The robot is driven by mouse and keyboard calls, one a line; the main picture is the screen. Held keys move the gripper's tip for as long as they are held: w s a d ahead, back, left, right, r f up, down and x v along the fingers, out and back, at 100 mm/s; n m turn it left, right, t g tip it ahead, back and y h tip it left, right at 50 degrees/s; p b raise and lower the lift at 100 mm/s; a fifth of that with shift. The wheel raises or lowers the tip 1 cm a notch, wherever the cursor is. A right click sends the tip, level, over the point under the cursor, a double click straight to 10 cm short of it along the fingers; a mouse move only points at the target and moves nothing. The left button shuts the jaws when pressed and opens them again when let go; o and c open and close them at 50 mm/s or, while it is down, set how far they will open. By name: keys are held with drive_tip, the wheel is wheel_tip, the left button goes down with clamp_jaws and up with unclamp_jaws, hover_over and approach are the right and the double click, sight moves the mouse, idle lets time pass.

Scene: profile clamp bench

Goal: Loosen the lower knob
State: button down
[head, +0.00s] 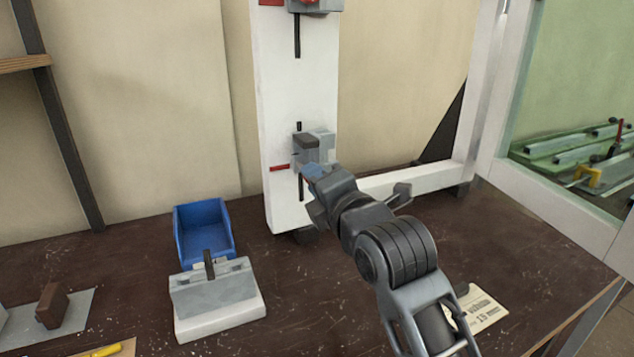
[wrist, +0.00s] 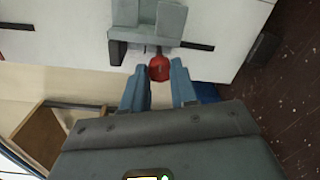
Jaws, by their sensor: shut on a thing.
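The lower clamp, a grey block (head: 318,146), sits on the white upright profile (head: 285,95) over a dark vertical slot. A red pointer marks the profile to its left. The lower knob (wrist: 159,67) is red and round and shows in the wrist view, beside the clamp's grey body (wrist: 160,20). My gripper (head: 312,170) reaches the clamp from the lower right. In the wrist view its blue fingers (wrist: 160,75) stand on either side of the knob, shut on it. In the head view the gripper hides the knob.
An upper clamp (head: 316,5) is cut by the top edge. A blue bin (head: 203,230) and a grey block on a white base (head: 215,297) stand left on the brown bench. A paper card (head: 482,308) lies right of my arm. A white frame and green pane close the right.

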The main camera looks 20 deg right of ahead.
drive_tip(key=shift+n, duration=0.5)
drive_tip(key=c, duration=0.9)
unclamp_jaws()
drive_tip(key=shift+o, duration=0.2)
drive_tip(key=s, duration=0.8)
drive_tip(key=shift+b, duration=0.4)
drive_tip(key=shift+r, duration=0.1)
